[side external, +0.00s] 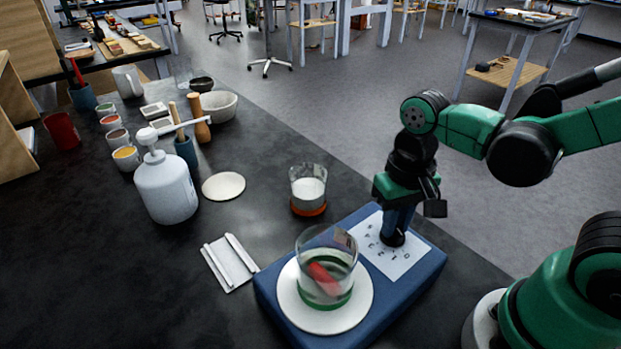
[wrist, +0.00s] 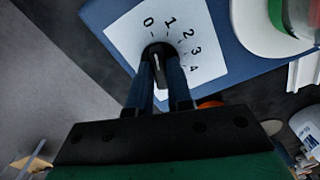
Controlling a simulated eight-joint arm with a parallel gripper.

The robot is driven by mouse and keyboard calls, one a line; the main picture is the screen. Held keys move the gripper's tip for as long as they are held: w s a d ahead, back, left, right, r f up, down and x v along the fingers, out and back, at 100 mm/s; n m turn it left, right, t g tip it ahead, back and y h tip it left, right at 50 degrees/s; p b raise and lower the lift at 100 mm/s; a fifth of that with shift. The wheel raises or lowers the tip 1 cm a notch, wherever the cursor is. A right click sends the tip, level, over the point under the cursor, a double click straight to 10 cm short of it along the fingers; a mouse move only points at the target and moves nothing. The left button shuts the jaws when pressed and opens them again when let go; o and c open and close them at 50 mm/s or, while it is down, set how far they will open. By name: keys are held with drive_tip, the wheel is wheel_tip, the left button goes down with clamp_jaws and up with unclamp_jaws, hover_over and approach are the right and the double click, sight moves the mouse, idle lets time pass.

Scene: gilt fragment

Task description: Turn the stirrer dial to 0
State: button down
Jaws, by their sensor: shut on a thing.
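The blue stirrer (side external: 418,265) has a white plate with a beaker (side external: 327,262) on it, and a white number card (side external: 405,262). The black stirrer dial (wrist: 157,52) stands on the card, with 0, 1, 2, 3 and 4 printed around it in the wrist view. My gripper (side external: 394,232) points down over the card, its fingers shut on the dial from both sides. My gripper also shows in the wrist view (wrist: 160,75). I cannot tell for sure which number the dial points to. The beaker holds clear liquid, a red object and a green band.
A small beaker of white material (side external: 308,188) stands on an orange base behind the stirrer. A white pump bottle (side external: 166,188), a white round dish (side external: 223,186) and a white tray (side external: 230,263) are to the left. Cups and a mortar stand farther back. The bench's right edge is near.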

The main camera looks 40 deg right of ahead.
drive_tip(key=shift+n, duration=0.6)
drive_tip(key=c, duration=0.8)
unclamp_jaws()
drive_tip(key=shift+r, duration=2.8)
